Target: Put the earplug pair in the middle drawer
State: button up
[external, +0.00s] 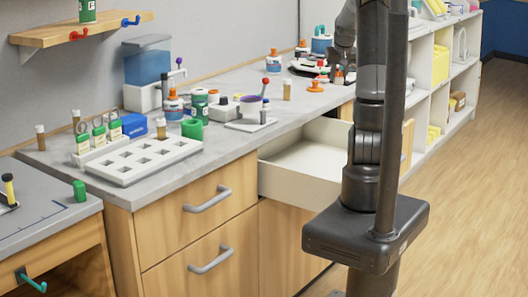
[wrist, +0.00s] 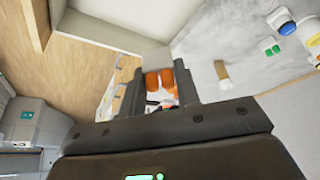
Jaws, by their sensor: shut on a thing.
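The earplug pair (wrist: 159,80), two small orange plugs side by side, sits between the fingers of my gripper (wrist: 158,84) in the wrist view. The fingers are closed on it. In the external view my gripper (external: 340,70) is over the back part of the counter, partly hidden by my own arm; the plugs are too small to make out there. An open drawer (external: 308,162) with a pale, empty-looking interior juts out under the counter, partly behind my arm. A drawer interior also shows at the top of the wrist view (wrist: 112,22). I cannot tell whether it is the middle drawer.
The grey counter (external: 240,142) holds a white rack (external: 140,160), bottles, a blue-topped dispenser (external: 147,65) and a small stand (external: 255,115). Two closed drawers with grey handles (external: 207,200) are at left. White shelves (external: 440,70) stand at right. The wood floor is clear.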

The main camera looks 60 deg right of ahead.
notch_tip(320, 180, down, 34)
jog(key=shift+f, duration=0.1)
dwell(0.3)
jog(key=shift+f, duration=0.1)
jog(key=o, duration=0.9)
